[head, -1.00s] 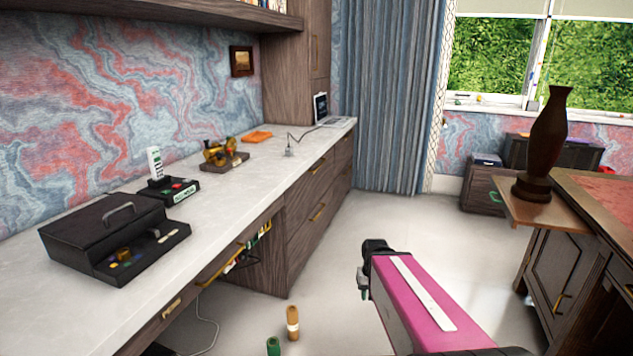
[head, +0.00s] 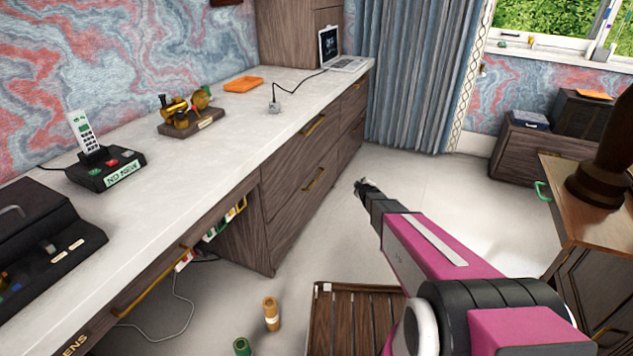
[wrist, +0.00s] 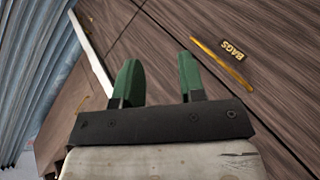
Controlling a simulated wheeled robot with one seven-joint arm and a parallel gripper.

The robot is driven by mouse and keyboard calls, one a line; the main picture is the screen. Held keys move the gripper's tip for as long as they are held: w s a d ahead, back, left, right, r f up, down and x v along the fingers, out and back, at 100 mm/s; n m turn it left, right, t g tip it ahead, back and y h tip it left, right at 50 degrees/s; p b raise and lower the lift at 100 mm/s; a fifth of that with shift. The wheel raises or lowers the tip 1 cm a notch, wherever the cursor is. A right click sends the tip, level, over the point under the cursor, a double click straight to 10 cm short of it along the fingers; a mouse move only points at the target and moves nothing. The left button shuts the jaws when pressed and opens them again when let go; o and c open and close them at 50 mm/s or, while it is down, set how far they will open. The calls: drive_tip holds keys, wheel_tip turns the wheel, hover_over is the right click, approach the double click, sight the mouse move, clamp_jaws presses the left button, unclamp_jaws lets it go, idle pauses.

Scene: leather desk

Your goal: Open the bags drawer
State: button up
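In the wrist view, a dark label reading BAGS (wrist: 232,50) shows upside down on a brown wood-grain drawer front (wrist: 205,25). A long gold handle (wrist: 222,66) runs beside the label. My gripper (wrist: 158,68) has its two green fingers apart with nothing between them. The handle lies to the right of the fingers, not between them. In the head view, my gripper (head: 364,187) is in front of the desk's drawer bank, above the floor. Two front drawers there have gold handles, an upper one (head: 314,124) and a lower one (head: 314,179). I cannot read the label there.
A slatted wooden piece (head: 350,325) and two small cylinders (head: 271,313) are below. Open floor lies right of the drawers.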

drive_tip(key=w+a+f+n+t+y, duration=0.2)
drive_tip(key=w+a+f+n+y, duration=0.45)
drive_tip(key=w+a, duration=0.2)
drive_tip(key=n+g+y, duration=0.2)
drive_tip(key=n+y, duration=0.5)
drive_tip(key=n, duration=0.1)
approach(317, 179)
drive_tip(key=shift+m+h, duration=0.25)
drive_tip(key=x, duration=1)
drive_tip(key=shift+a+f, duration=0.1)
drive_tip(key=shift+a, duration=0.05)
clamp_jaws()
